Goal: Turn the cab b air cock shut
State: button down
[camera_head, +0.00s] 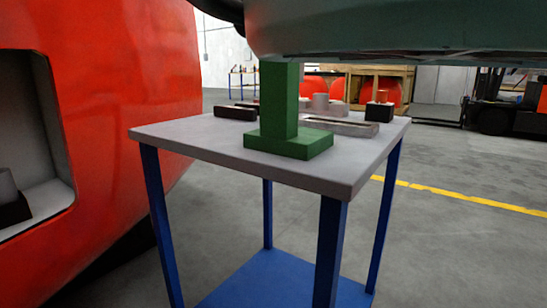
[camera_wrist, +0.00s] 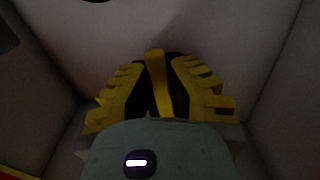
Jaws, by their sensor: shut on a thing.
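In the wrist view, my gripper (camera_wrist: 157,68) has yellow, ridged fingers and reaches into a dim grey recess. Its fingers are shut on a narrow yellow bar (camera_wrist: 155,82), which stands between them and looks like the handle of the air cock. A dark body shows behind the bar, mostly hidden by the fingers. It is too dark to tell which way the handle points along the pipe or whether the cock is shut. My gripper does not show in the head view.
Grey recess walls (camera_wrist: 45,75) stand close on both sides of my gripper. In the head view, a red nosecone (camera_head: 130,110) with an opening is at left. A blue-legged table (camera_head: 190,140) bears a green bracket (camera_head: 280,105) and several blocks. Open floor lies at right.

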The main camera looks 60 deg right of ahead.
jog(key=shift+a+f, duration=0.1)
jog(key=shift+f, duration=0.05)
jog(key=c, duration=0.9)
grip_release()
jog(key=shift+c, duration=0.2)
jog(key=shift+r, duration=0.3)
notch_tip(320, 180, up, 10)
jog(key=shift+f, duration=0.1)
